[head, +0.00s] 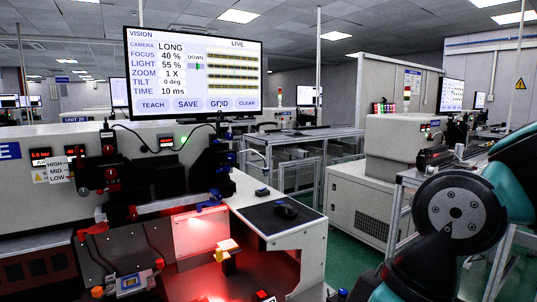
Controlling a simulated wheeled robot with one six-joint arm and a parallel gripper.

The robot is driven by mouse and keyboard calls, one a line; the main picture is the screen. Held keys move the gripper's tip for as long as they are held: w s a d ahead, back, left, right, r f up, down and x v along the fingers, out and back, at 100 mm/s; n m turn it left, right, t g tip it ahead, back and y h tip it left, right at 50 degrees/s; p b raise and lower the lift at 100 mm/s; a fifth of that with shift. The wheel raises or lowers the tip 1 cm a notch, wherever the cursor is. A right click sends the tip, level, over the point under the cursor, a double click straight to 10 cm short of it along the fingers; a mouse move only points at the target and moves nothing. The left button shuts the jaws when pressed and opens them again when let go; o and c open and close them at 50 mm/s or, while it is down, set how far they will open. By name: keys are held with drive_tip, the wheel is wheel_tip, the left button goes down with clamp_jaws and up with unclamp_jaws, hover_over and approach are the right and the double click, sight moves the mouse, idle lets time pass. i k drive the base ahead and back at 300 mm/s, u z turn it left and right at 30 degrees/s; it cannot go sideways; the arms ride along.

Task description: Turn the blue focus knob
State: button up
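The vision machine (60,145) stands at the left, with black camera and stage assemblies on its front. A small blue part (211,205) sits low on the right-hand black assembly (213,170); it is too small to tell whether it is the focus knob. The monitor (194,72) above reads camera LONG, focus 40 %, light 55 %, zoom 1 X, tilt 0 deg, time 10 ms. My teal and dark arm (462,212) fills the lower right, apart from the machine. My gripper is out of view.
A lit red work area (200,235) with a yellow block (227,248) lies below the assemblies. A mouse (286,210) rests on a black pad (265,219) on the side shelf. Red knobs (82,190) sit nearby. Green floor (347,250) shows between machine and arm.

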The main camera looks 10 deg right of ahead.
sight(230, 158)
drive_tip(key=u, duration=0.05)
drive_tip(key=i, duration=0.85)
drive_tip(key=u, duration=0.35)
